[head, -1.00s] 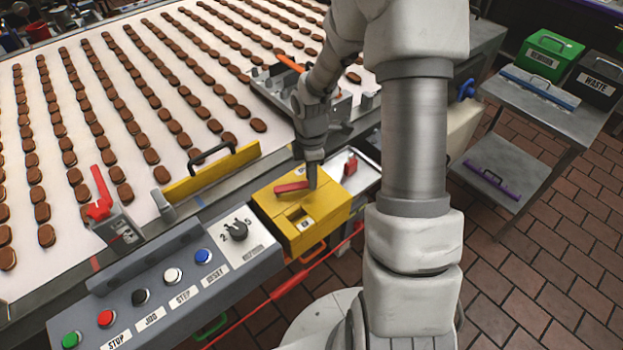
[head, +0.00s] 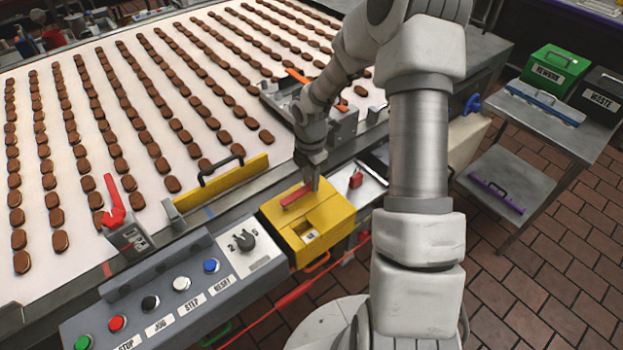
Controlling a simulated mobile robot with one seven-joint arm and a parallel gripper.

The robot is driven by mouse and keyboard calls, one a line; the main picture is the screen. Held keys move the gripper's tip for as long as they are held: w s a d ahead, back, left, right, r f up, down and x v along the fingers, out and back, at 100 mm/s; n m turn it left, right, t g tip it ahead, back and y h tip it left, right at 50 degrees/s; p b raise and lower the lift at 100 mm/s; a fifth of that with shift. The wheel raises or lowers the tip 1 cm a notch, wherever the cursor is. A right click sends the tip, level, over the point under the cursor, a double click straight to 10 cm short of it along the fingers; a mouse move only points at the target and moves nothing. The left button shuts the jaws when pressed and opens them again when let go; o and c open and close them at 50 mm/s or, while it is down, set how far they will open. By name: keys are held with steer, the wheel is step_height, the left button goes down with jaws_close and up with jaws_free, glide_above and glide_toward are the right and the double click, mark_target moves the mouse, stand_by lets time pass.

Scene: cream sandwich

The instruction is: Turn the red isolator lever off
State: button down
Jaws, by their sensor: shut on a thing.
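The yellow isolator box (head: 325,215) stands at the right end of the control panel. Its red lever (head: 296,197) lies across the top face, slanting from lower left to upper right. My gripper (head: 313,184) points down at the lever's upper right end and is shut on it; the fingertips partly hide that end. A small pale label (head: 310,236) shows in a recess on the box's front part, too small to read.
A grey panel (head: 190,290) with coloured buttons and a black knob (head: 244,240) adjoins the box on the left. Another red lever (head: 116,208) stands upright beside the biscuit belt (head: 150,120). A small red padlock (head: 356,179) lies just right of the box.

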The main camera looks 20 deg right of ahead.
steer(key=shift+w, duration=0.15)
steer(key=c, duration=0.7)
jaws_free()
steer(key=shift+r, duration=8.75)
